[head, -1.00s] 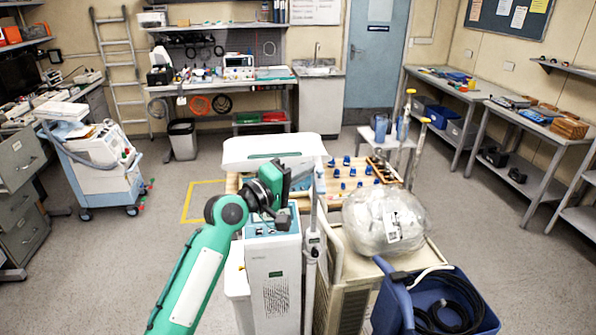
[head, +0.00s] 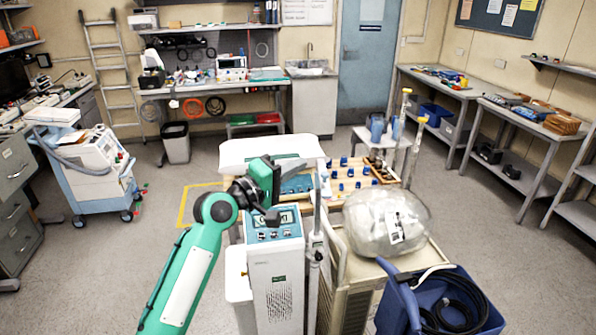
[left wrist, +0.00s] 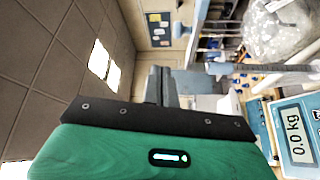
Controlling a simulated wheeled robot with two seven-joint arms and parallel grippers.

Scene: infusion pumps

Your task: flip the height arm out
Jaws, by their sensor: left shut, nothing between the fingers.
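The white scale column (head: 275,285) stands at the centre of the head view with its lit display (head: 271,220). The display reads 0.0 kg in the left wrist view (left wrist: 296,137). A thin upright grey pole (head: 314,262) stands just right of it and runs sideways across the left wrist view (left wrist: 262,68). I cannot make out a separate height arm on the pole. My right gripper is not in view.
A beige cart (head: 348,285) with a clear plastic-wrapped bundle (head: 375,222) stands right of the pole. A blue bin (head: 455,318) holding black hose is at front right. A wooden board with blue pieces (head: 345,188) lies behind.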

